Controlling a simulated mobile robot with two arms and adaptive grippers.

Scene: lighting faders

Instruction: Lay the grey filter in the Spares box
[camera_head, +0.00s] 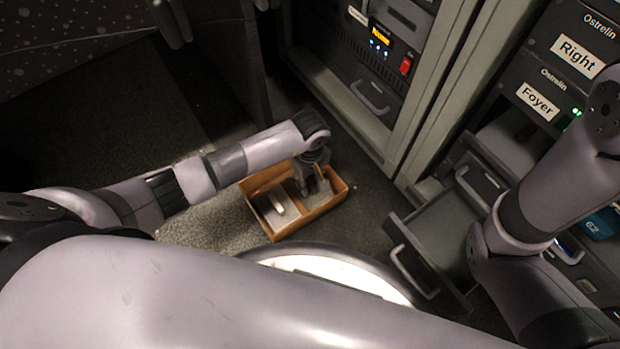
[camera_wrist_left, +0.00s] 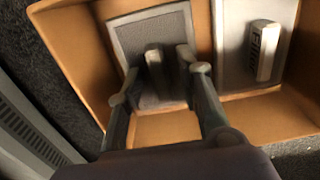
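The grey filter (camera_wrist_left: 120,35) is a mesh panel with a pale frame and a dark upright grip. It lies flat in an orange-brown box (camera_wrist_left: 75,50) on the floor, also seen in the head view (camera_head: 334,203). My left gripper (camera_wrist_left: 158,78) reaches down into the box over this panel. Its fingers are spread, one on each side of the grip, with a gap visible around it. Beside it in the box lies a paler panel with a white labelled block (camera_wrist_left: 262,50); the label is only partly legible. My right gripper is out of view. No Spares label shows.
A rack with an orange display (camera_head: 380,38) stands behind the box. At right, an open drawer (camera_head: 432,240) juts out below units labelled Foyer (camera_head: 537,101) and Right (camera_head: 580,56). Dark carpet (camera_head: 365,190) is clear between box and drawer.

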